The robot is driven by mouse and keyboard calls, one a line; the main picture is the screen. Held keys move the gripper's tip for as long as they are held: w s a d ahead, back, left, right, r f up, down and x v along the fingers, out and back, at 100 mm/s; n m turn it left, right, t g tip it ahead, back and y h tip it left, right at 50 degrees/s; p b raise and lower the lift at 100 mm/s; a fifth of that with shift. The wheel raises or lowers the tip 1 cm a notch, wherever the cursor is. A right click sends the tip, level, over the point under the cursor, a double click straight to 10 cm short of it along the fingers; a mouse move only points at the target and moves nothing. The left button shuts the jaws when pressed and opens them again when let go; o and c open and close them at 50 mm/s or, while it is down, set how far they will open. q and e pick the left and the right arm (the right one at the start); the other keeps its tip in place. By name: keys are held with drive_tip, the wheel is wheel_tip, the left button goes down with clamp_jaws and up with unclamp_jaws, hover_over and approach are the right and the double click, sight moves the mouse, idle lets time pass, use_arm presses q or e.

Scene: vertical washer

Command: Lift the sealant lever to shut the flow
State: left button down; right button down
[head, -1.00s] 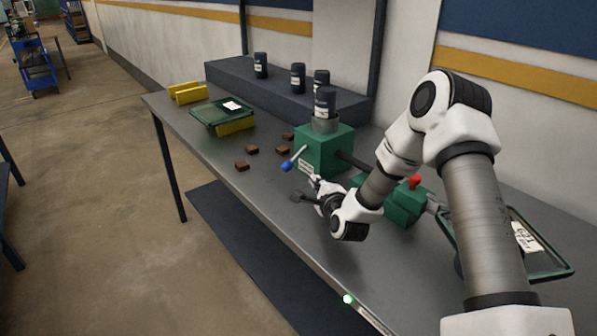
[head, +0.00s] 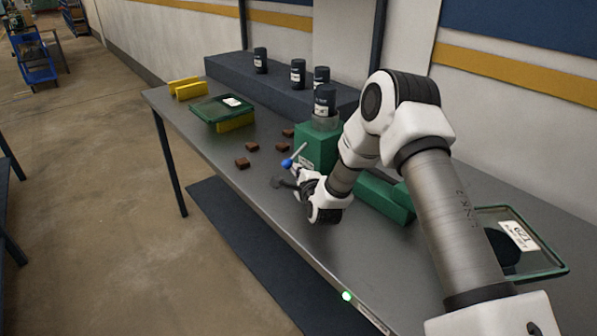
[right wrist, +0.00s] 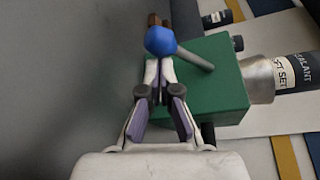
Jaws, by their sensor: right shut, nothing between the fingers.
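The sealant lever is a thin grey rod with a blue knob (head: 287,163) on the near left side of a green block (head: 318,142). The rod slants down from the block to the knob. A dark bottle (head: 325,101) stands upside down in the holder on the block. The right wrist view reads SEALANT on the bottle (right wrist: 295,72). My right gripper (head: 295,171) is shut and empty, just below the knob. In the right wrist view its closed fingertips (right wrist: 159,66) lie right by the blue knob (right wrist: 160,41); I cannot tell whether they touch. My left gripper is out of view.
Several brown blocks (head: 242,163) lie on the grey table left of the lever. A green tray (head: 207,112) and yellow bins (head: 190,90) stand farther left. Dark bottles (head: 298,73) stand on a raised shelf behind. Another green tray (head: 553,268) is at right.

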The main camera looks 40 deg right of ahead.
sight(294, 155)
drive_tip(key=shift+a+r+m+b, duration=0.15)
drive_tip(key=shift+r+m+b, duration=0.25)
drive_tip(key=shift+m, duration=0.1)
drive_tip(key=shift+a+r+m+g+y+b, duration=0.4)
drive_tip(key=shift+r+m+y+b, duration=0.25)
drive_tip(key=shift+m+b, duration=0.3)
drive_tip(key=r+m+y+b, duration=0.1)
drive_tip(key=r+m+b, duration=0.1)
drive_tip(key=b, duration=0.1)
drive_tip(key=shift+a+r+m+g+y, duration=0.2)
drive_tip(key=shift+r+m+g+y, duration=0.15)
drive_tip(key=shift+r+g, duration=0.05)
drive_tip(key=shift+r+b, duration=0.3)
drive_tip(key=shift+b, duration=0.1)
drive_tip(key=shift+r, duration=0.1)
drive_tip(key=shift+r+p, duration=0.5)
drive_tip(key=shift+r, duration=0.3)
